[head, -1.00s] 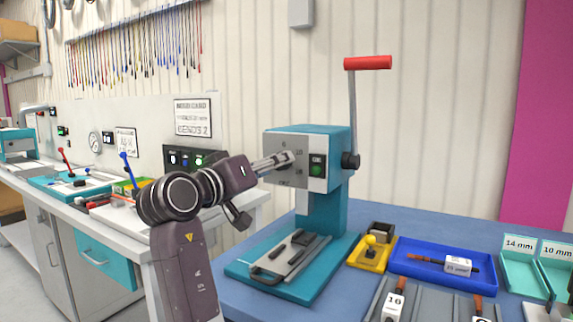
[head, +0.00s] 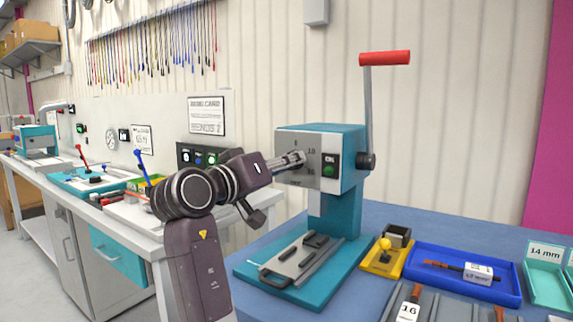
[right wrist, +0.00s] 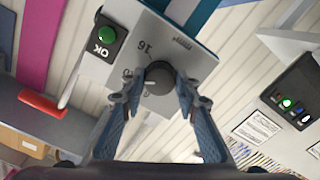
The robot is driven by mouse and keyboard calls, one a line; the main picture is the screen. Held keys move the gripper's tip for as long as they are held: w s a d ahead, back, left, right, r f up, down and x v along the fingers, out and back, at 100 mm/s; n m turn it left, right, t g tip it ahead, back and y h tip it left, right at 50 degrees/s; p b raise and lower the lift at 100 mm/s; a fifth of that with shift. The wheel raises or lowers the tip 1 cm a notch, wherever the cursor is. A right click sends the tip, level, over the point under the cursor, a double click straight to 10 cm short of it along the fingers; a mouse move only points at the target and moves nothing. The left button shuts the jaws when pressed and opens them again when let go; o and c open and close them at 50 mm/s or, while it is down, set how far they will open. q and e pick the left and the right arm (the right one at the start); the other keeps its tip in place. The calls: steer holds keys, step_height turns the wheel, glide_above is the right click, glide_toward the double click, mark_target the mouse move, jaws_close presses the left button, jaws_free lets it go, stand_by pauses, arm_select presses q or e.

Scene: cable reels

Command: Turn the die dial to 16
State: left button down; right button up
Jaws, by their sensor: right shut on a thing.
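The teal press (head: 345,160) stands on the blue bench with its grey dial plate (head: 300,178) facing left. The dark round die dial (right wrist: 159,76) shows in the right wrist view on that plate. My right gripper (right wrist: 158,86) has a finger on each side of the dial and is shut on it; it also shows in the head view (head: 297,158), its tips at the plate. A "16" mark (right wrist: 145,47) is printed beside the dial, with other marks partly hidden by the fingers. I cannot tell which mark the dial points to. My left gripper is not in view.
A green OK button (head: 329,164) sits beside the dial. The red-handled lever (head: 385,58) stands upright on the press's right side. A yellow holder (head: 378,262), a blue tray (head: 508,293) and a tag marked 16 (head: 408,311) lie right of the press.

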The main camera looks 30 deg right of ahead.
steer(key=shift+m, duration=0.3)
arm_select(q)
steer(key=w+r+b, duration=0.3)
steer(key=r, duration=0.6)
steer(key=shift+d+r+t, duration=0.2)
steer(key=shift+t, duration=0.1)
arm_select(e)
steer(key=shift+w+m, duration=0.1)
steer(key=shift+m, duration=5.6)
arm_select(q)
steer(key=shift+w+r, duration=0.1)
arm_select(e)
steer(key=o, duration=1.2)
steer(key=shift+c, duration=0.2)
